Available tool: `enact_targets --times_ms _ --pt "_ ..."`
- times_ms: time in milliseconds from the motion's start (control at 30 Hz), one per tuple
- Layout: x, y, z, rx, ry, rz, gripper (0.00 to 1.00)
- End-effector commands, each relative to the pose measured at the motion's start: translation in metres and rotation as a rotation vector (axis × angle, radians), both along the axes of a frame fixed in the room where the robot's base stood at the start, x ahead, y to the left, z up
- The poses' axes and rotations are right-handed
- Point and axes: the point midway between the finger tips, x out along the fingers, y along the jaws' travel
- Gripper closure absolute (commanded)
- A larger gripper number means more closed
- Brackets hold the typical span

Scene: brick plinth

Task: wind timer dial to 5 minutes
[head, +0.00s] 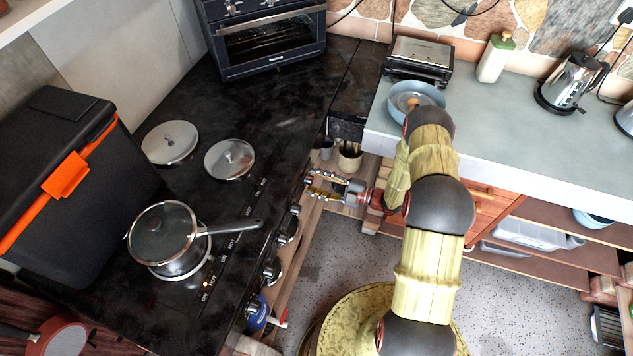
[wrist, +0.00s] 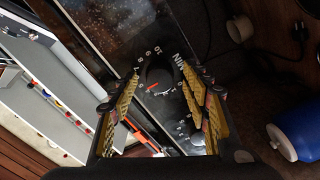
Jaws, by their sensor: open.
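The timer dial (wrist: 160,78) shows in the wrist view as a round dark knob on a black panel, ringed by white numbers and the letters MIN. A small red mark sits at its lower left; I cannot read the exact setting. My gripper (wrist: 163,88) has its two yellow fingers apart, one on each side of the dial in the picture. I cannot tell whether they touch it. In the head view my gripper (head: 311,186) is open beside the front of the black stove (head: 265,110), pointing left. The timer dial cannot be made out there.
Stove knobs (head: 287,230) line the front below my gripper. A covered saucepan (head: 170,240) stands on the stove with its handle toward the front edge. A blue canister (wrist: 298,135) and a cup (wrist: 240,28) lie right of the dial. Speckled floor is clear below.

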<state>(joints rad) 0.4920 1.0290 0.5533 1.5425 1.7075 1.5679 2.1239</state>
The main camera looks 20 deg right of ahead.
Motion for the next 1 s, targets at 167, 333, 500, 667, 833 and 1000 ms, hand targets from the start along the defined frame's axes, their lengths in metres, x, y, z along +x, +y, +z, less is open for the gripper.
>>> enact_targets --times_ms 167,333,500,667,833,1000 --pt "-0.002 -0.003 0.0 0.001 -0.001 -0.001 0.53" --pt "-0.015 -0.022 0.0 0.001 0.0 -0.004 0.53" --pt "-0.035 -0.051 0.0 0.0 0.0 -0.006 0.53" --pt "-0.053 -0.075 0.0 0.0 0.0 -0.004 0.53" --pt "-0.066 -0.092 0.0 0.0 0.0 -0.002 0.53" --pt "-0.07 -0.097 0.0 0.0 0.0 0.0 0.53"
